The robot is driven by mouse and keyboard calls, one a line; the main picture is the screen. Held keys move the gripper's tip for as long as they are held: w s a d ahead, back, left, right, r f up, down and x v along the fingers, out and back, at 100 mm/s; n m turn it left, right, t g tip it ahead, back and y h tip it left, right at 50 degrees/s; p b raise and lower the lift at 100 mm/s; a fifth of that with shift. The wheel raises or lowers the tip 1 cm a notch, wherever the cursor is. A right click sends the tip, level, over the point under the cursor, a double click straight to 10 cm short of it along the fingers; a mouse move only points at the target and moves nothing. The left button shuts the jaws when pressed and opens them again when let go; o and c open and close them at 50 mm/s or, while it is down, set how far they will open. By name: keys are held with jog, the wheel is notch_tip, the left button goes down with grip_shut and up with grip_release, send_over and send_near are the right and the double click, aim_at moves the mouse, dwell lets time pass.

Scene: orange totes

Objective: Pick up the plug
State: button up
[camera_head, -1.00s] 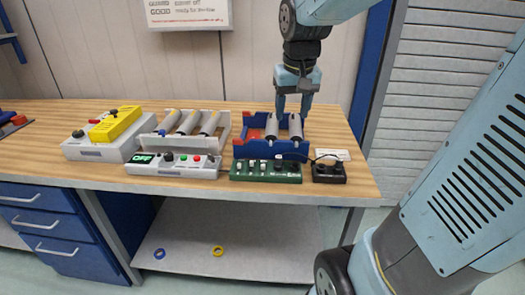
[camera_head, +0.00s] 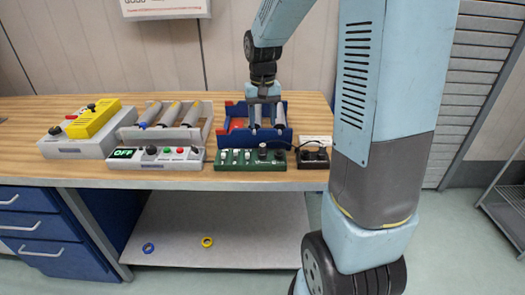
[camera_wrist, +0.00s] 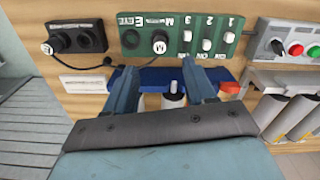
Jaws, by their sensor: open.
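The green panel box (camera_head: 240,158) stands at the front of the bench with small switches and a black plug-like piece (camera_head: 263,151). Which piece is the plug is not certain. My gripper (camera_head: 264,112) is open and empty, pointing down above the blue holder (camera_head: 233,107); its fingers (camera_wrist: 158,68) show apart in the wrist view.
The blue holder with grey cylinders stands just behind the green panel. A white tray (camera_head: 205,132) of cylinders and a control box reading OFF (camera_head: 125,154) stand left of it. A yellow-topped box (camera_head: 92,118) is further left. A white card (camera_wrist: 85,84) lies behind the socket box.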

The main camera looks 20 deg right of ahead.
aim_at(262, 145)
jog(key=shift+w+f, duration=0.2)
jog(key=shift+f, duration=4.4)
jog(key=shift+c, duration=0.5)
grip_shut()
jog(key=shift+r, duration=0.1)
jog(key=shift+r, duration=0.2)
notch_tip(262, 145, up, 2)
jog(key=shift+d+r, duration=0.1)
jog(key=shift+r, duration=0.1)
jog(key=s+r, duration=1)
jog(key=s, duration=0.4)
